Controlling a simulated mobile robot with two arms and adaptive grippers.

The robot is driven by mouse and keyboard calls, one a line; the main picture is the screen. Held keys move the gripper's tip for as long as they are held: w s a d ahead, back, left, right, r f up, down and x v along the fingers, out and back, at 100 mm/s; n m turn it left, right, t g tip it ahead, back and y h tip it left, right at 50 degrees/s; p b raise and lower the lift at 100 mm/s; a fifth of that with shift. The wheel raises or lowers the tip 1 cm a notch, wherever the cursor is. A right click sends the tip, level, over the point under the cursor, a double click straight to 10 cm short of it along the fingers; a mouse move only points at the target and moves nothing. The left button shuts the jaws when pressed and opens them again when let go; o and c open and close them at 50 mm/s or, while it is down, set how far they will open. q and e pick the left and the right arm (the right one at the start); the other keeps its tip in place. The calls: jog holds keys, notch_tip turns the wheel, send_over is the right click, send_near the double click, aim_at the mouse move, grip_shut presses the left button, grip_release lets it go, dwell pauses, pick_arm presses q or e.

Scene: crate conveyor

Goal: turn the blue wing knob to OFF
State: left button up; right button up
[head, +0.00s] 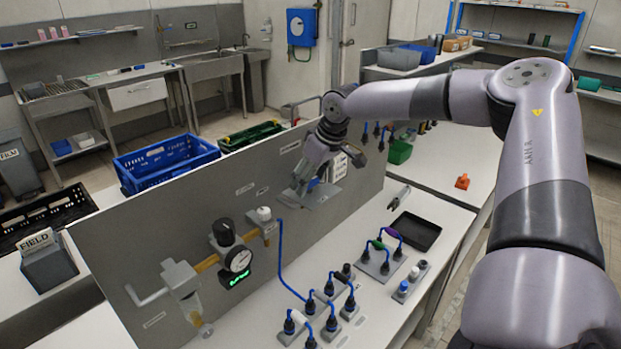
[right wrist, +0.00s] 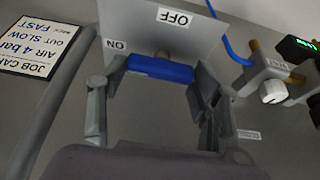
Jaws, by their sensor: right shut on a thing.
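The blue wing knob (right wrist: 160,68) sits on a grey plate (right wrist: 205,38) with an upside-down OFF label (right wrist: 174,17) above the knob and an ON label (right wrist: 117,45) at its upper left. The knob's bar lies nearly level in the right wrist view, its left end near ON and not pointing at OFF. My right gripper (right wrist: 160,75) is shut on the knob, one finger at each end of the bar. In the head view my right gripper (head: 308,184) reaches the grey upright panel and mostly hides the knob. My left gripper is not in view.
A white knob (right wrist: 273,91) and a gauge (head: 238,260) are on the panel (head: 130,240) beside the plate. A job card (right wrist: 35,45) is at the wrist view's left. Blue cables and plugs, a black tray (head: 414,232) and pliers (head: 399,197) lie on the bench.

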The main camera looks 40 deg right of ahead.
jog(key=c, duration=0.3)
jog(key=shift+m, duration=0.3)
jog(key=m+h+b, duration=0.1)
jog(key=m, duration=0.2)
jog(key=shift+a+f+h+b, duration=0.1)
jog(key=shift+a+h+b, duration=0.05)
jog(key=shift+h+b, duration=0.2)
jog(key=m+h+b, duration=0.1)
jog(key=m, duration=0.1)
jog(key=m+g+b, duration=0.1)
jog(key=m, duration=0.2)
jog(key=shift+w+a+m+h, duration=0.1)
jog(key=shift+m+h, duration=0.2)
jog(key=shift+h, duration=0.05)
jog(key=m, duration=0.2)
jog(key=m+g+h+b, duration=0.1)
jog(key=m, duration=0.1)
jog(key=shift+w+m+g, duration=0.1)
jog(key=shift+m+g, duration=0.2)
jog(key=shift+w+a+m+g+b, duration=0.1)
jog(key=shift+m+g+b, duration=0.55)
jog(key=shift+m, duration=1.35)
